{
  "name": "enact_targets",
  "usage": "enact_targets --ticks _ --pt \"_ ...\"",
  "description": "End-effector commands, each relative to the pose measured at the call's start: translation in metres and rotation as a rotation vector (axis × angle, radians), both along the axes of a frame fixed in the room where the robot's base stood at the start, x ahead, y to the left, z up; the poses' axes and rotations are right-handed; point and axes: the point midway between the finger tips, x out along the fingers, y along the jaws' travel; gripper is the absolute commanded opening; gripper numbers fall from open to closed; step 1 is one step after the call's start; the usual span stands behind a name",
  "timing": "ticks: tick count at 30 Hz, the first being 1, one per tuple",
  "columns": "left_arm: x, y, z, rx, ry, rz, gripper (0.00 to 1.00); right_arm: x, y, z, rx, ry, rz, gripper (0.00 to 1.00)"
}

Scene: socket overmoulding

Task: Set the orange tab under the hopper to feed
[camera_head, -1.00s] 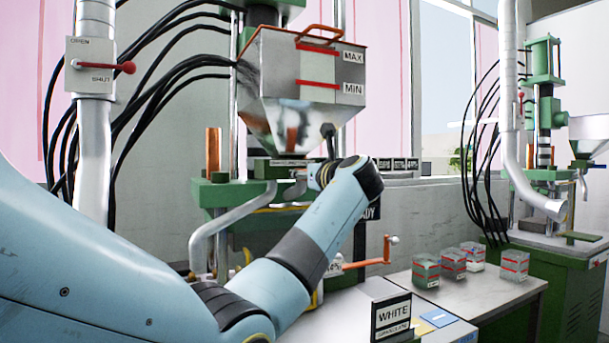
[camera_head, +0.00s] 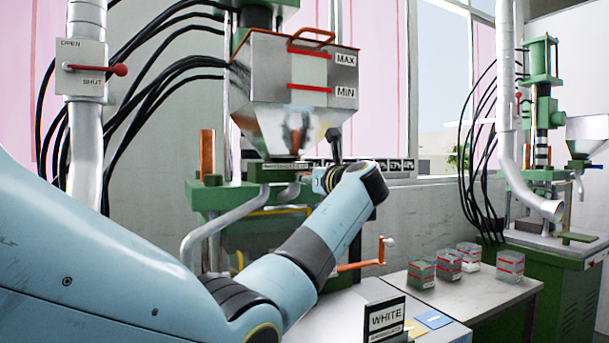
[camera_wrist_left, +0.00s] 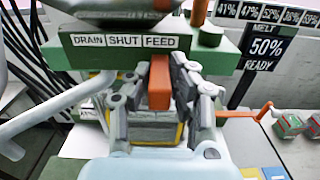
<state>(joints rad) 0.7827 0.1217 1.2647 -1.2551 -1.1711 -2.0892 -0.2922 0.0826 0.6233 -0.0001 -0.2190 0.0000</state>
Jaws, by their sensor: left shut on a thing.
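The orange tab (camera_wrist_left: 160,82) hangs under the hopper (camera_head: 293,90). In the left wrist view it lies below the word FEED on the label strip (camera_wrist_left: 124,41), which reads DRAIN, SHUT, FEED from left to right. My left gripper (camera_wrist_left: 161,78) is shut on the tab, with one finger on each side of it. My right gripper is in neither view.
A silver pipe (camera_head: 215,225) bends down left of the press. An orange crank (camera_head: 365,263) and a WHITE sign (camera_head: 385,318) stand near my forearm. Several small clear boxes (camera_head: 422,273) sit on the bench to the right. A screen (camera_wrist_left: 266,48) reads MELT 50% READY.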

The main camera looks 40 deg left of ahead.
Motion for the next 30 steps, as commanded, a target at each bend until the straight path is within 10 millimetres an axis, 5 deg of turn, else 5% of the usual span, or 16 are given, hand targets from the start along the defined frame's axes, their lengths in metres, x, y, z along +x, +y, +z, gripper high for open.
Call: enact_targets --ticks 3,4,9,20,30 --pt "0.001 -0.001 0.002 0.001 -0.006 -0.005 0.00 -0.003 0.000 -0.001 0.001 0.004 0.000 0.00" --pt "0.001 -0.001 0.002 0.001 -0.006 -0.005 0.22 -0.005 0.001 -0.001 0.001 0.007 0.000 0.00" --pt "0.001 -0.001 0.002 0.000 -0.004 -0.003 0.42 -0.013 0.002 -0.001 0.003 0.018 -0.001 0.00" --pt "-0.003 -0.010 0.001 -0.001 -0.005 -0.004 0.42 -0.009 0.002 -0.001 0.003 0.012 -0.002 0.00" --pt "-0.031 -0.075 0.000 -0.004 -0.005 -0.005 0.42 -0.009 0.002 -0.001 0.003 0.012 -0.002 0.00"
